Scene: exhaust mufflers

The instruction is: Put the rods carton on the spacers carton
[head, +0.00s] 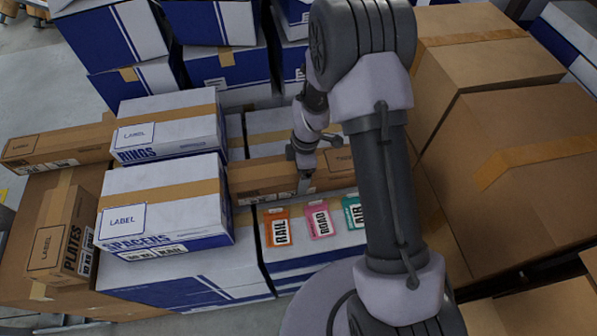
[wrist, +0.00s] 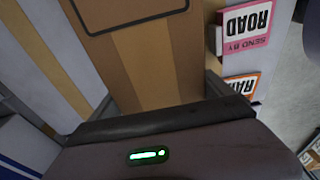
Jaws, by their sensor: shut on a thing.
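The spacers carton (head: 165,205), white and blue with a tan tape band and SPACERS printed on its front, sits on the left, on larger white and blue cartons. A long brown carton (head: 262,180) lies to its right, behind the coloured cards. Its printing is too small to read, but it appears to be the rods carton. My gripper (head: 305,172) is shut on this brown carton, with one finger showing against its front side. In the wrist view, the brown carton (wrist: 193,55) with its tape fills the middle, up against my gripper. I cannot tell whether it is lifted.
The RINGS carton (head: 168,125) stands behind the spacers carton, and a PLATES carton (head: 62,235) to its left. Orange RAIL (head: 278,228), pink ROAD (head: 319,221) and green AIR (head: 354,211) cards stand at the front. Large brown boxes (head: 525,170) block the right.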

